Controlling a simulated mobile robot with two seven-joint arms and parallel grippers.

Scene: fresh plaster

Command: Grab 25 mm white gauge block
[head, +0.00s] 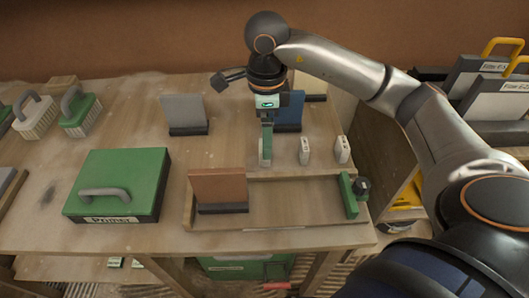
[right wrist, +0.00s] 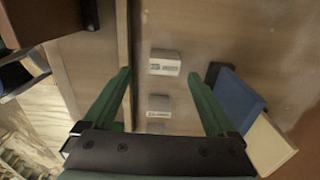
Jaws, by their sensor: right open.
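In the right wrist view the left block (right wrist: 158,106) is the lower one and the right block (right wrist: 165,62) the upper one. Both carry dark markings too small to read, so I cannot tell which is 25 mm. My right gripper (head: 266,150) is to the left of both blocks, with green fingers pointing down. In the right wrist view its fingers (right wrist: 160,76) are open, with nothing held. My left gripper is out of view.
A shallow wooden tray (head: 285,208) lies in front of the blocks, with a brown panel (head: 218,184) and a green clamp-like tool (head: 349,196). A blue panel (head: 290,112) stands behind. A green case (head: 118,182) is at left. The bench edge lies right.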

